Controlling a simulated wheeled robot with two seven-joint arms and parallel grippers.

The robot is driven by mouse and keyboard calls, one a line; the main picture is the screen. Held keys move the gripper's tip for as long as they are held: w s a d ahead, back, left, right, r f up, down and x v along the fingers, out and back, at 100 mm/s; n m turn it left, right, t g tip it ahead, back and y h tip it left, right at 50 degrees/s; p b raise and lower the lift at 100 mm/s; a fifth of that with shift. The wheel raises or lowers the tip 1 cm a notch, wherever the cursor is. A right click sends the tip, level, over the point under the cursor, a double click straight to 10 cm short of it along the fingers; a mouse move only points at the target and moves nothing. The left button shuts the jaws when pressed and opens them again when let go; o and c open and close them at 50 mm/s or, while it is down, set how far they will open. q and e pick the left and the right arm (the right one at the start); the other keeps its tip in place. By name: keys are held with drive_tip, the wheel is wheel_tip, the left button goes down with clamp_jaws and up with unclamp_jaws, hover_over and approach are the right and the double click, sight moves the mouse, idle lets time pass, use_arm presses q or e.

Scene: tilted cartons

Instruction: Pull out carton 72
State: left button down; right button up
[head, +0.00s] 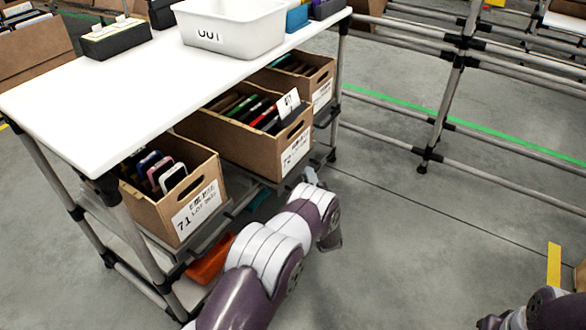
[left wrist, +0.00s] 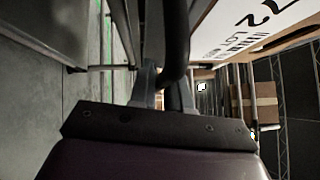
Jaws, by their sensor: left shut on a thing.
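Carton 72 (head: 240,143) is the middle brown open carton on the shelf under the white table, with thin coloured items and a white card standing in it. Its white label, with an upside-down 72, shows at the top right of the left wrist view (left wrist: 262,27). My left gripper (head: 311,176) is just in front of this carton's lower right end. In the left wrist view its fingers (left wrist: 160,88) are shut on a dark curved bar (left wrist: 175,40) beside the label. The bar's far end is hidden. My right arm shows at the lower right, its gripper out of view.
Carton 71 (head: 178,190) stands left of it and another carton (head: 298,76) right of it. A white bin (head: 232,30) sits on the white tabletop (head: 110,92). An orange item (head: 209,259) lies lower down. A pipe rack (head: 446,105) stands right; open floor lies between.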

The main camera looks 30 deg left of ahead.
use_arm(q)
drive_tip(key=s+d+b, duration=0.2)
drive_tip(key=d+b, duration=0.1)
drive_tip(key=d, duration=2.1)
drive_tip(key=c, duration=1.2)
unclamp_jaws()
drive_tip(key=p+v, duration=0.4)
drive_tip(key=v, duration=0.8)
drive_tip(key=shift+s+d+f+p, duration=0.15)
drive_tip(key=shift+s+f+p, duration=0.1)
drive_tip(key=shift+p, duration=0.1)
